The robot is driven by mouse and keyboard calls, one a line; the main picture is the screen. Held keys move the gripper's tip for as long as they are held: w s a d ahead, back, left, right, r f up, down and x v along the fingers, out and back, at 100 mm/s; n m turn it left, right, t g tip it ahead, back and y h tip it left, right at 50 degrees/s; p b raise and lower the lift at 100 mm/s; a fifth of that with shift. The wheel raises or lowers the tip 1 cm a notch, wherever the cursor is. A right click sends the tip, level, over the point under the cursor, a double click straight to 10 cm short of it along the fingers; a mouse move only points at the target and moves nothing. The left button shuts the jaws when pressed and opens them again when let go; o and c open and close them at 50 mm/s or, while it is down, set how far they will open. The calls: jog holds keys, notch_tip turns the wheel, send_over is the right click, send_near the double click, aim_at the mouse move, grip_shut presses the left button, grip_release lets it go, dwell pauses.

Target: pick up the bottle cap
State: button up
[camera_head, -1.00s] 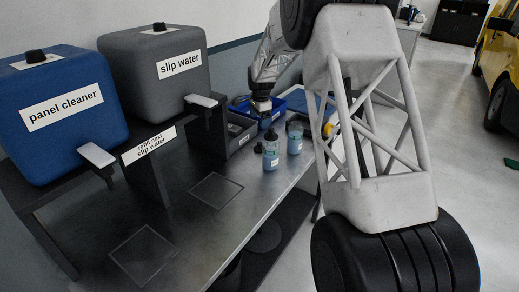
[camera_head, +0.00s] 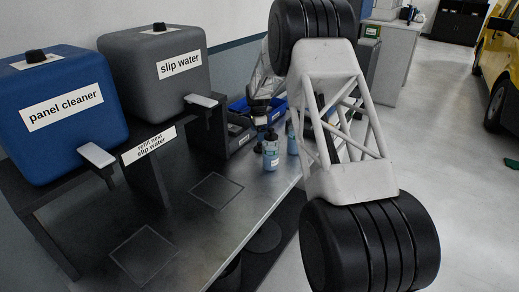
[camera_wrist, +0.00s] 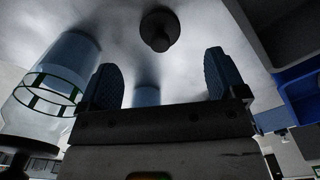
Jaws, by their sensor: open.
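A small dark round cap (camera_wrist: 159,30) with a narrower raised middle lies on the grey metal bench top in the wrist view. It is ahead of my gripper (camera_wrist: 164,72), roughly centred between the two blue ridged fingers and apart from them. The fingers are spread, with no object held between them. In the head view my gripper (camera_head: 262,121) is low over the bench, behind a blue bottle with a dark top (camera_head: 270,154). I cannot make out the loose cap in the head view.
A second bottle (camera_head: 293,139) is partly hidden by my arm. A clear bluish bottle (camera_wrist: 48,85) stands close left of the fingers in the wrist view. A blue bin (camera_wrist: 299,95) is at right. Grey (camera_head: 153,70) and blue (camera_head: 62,112) tanks stand on the bench's left.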

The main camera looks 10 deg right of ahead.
jog(key=shift+f, duration=1.2)
jog(key=shift+f, duration=2.6)
jog(key=c, duration=1)
jog(key=shift+r, duration=0.1)
jog(key=shift+r, duration=4.9)
